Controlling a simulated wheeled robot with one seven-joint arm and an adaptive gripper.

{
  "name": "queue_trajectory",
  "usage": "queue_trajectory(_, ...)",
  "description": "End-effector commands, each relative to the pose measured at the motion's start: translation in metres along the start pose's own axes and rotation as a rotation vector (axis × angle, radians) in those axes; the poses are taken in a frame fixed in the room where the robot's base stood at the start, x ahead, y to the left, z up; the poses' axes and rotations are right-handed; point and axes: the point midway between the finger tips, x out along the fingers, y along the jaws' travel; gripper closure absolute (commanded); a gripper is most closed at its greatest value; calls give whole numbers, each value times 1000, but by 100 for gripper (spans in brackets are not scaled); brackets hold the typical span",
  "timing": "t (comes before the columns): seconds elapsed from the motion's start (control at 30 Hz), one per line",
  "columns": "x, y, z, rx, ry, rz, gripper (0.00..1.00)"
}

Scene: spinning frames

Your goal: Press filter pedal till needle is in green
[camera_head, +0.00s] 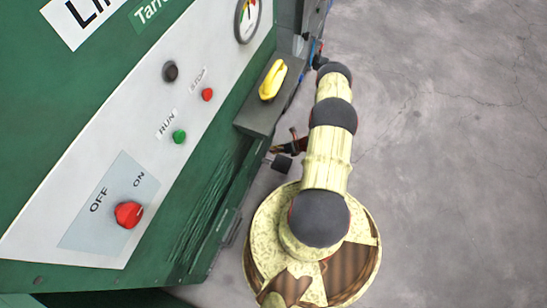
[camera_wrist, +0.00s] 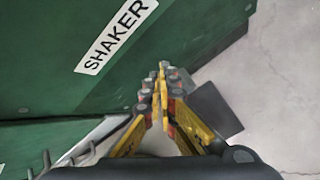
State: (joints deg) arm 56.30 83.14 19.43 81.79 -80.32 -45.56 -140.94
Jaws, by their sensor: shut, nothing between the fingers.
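The gauge (camera_head: 247,18) is a round white dial with coloured marks, cut off by the top edge of the head view. Its needle is too small to read. A dark flat plate, apparently the pedal (camera_wrist: 216,110), sits low beside the green machine, over the grey floor. It seems to show in the head view as a small dark block (camera_head: 282,163). My gripper (camera_wrist: 163,76) is shut and empty, with its fingertips left of the plate in the wrist view. Whether they touch it I cannot tell. In the head view my gripper is partly hidden by my arm.
The machine's panel has a red OFF/ON knob (camera_head: 129,214), a green RUN button (camera_head: 179,137), a red button (camera_head: 207,94) and a black knob (camera_head: 170,71). A yellow handle (camera_head: 272,79) sits on a grey box. A SHAKER label (camera_wrist: 117,36) marks the green panel. Floor at right is clear.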

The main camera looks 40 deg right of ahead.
Motion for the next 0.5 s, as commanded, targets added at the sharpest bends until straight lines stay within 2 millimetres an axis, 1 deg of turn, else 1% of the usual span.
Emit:
queue_trajectory(0.03, 8, -6, -6, 0, 0, 0, 100)
queue_trajectory(0.2, 24, -18, -18, 0, 0, -1, 100)
queue_trajectory(0.5, 41, -30, -29, 0, 0, 0, 100)
